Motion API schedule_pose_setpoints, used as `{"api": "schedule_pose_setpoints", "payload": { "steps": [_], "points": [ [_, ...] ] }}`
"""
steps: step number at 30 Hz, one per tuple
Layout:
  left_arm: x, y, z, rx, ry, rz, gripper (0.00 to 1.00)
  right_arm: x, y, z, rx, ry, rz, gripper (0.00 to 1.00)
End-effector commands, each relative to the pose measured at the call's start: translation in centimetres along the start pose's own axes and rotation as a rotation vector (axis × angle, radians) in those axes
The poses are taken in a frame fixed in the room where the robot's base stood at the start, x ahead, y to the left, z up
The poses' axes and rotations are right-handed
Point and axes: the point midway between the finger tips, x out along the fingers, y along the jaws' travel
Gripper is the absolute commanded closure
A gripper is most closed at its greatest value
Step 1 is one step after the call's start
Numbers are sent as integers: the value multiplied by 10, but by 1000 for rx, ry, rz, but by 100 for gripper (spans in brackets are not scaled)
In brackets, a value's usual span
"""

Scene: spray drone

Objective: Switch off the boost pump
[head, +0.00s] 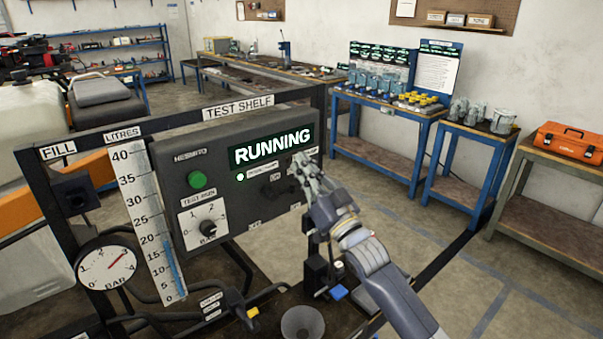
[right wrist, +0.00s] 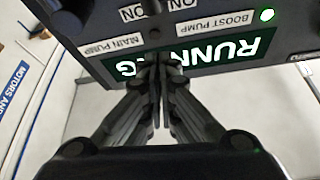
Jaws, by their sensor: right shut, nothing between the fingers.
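A dark control panel (head: 225,205) on the test shelf has a lit display (head: 273,147) reading RUNNING. The boost pump label (right wrist: 222,24) and main pump label (right wrist: 110,46) show in the right wrist view, which sees the panel upside down. A lit green lamp (head: 240,177) is beside the boost pump label. A dark switch (head: 278,187) sits below that label in the head view; its position is hard to tell. My right gripper (head: 303,166) is shut and empty at the panel's right side. Its fingertips (right wrist: 158,66) overlap the display; contact is unclear. My left gripper is out of view.
A litre scale (head: 155,220) and a pressure gauge (head: 106,267) stand further left. A funnel (head: 302,323) is below. Blue benches (head: 385,112) stand behind at the right.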

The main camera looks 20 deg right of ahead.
Motion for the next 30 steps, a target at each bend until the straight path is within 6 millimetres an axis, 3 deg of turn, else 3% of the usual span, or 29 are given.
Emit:
{"api": "schedule_pose_setpoints", "payload": {
  "steps": [1, 8, 20, 30],
  "points": [
    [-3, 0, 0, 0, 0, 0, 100, -4, 0, 11, 3, -11, 3, 100],
    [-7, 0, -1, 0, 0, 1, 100, -11, 0, 28, 0, -7, 2, 100],
    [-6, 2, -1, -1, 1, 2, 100, -12, 1, 29, 2, -6, 2, 100],
    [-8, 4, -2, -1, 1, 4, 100, -16, 13, 28, 53, -5, 27, 100]
  ]
}}
